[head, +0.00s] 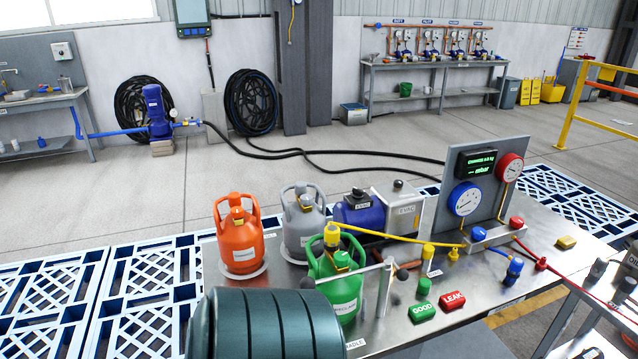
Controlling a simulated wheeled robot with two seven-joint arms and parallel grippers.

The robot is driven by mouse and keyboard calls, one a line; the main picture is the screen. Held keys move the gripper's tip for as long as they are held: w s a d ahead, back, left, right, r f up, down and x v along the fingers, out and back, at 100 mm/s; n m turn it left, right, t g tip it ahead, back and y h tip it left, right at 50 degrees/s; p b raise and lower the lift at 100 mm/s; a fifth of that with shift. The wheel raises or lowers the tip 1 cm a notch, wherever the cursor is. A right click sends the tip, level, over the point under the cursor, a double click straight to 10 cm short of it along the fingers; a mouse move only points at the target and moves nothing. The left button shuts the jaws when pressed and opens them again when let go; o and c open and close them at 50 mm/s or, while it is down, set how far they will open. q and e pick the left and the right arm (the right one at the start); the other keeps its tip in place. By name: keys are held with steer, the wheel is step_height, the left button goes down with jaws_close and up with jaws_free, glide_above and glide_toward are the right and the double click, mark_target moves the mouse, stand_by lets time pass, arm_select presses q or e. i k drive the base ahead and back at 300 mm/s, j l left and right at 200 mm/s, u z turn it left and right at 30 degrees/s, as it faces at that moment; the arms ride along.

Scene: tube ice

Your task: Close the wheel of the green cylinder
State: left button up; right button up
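The green cylinder (347,306) stands upright on the metal bench, with a green guard handle around its top. A yellow hose (395,239) runs from the valve top to the manifold (490,237) under the gauges. A large dark green ribbed body (265,325) covers the lower left of the cylinder's surroundings. Neither of my grippers is in view.
An orange cylinder (241,250), a grey cylinder (302,235) and a blue pump (360,213) stand behind. A grey upright frame (384,290) stands right of the green cylinder. Green GOOD (422,312) and red LEAK (452,301) blocks lie on the bench (480,280).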

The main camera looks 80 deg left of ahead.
mark_target(341, 258)
steer(key=i+u, duration=0.1)
steer(key=u, duration=2.25)
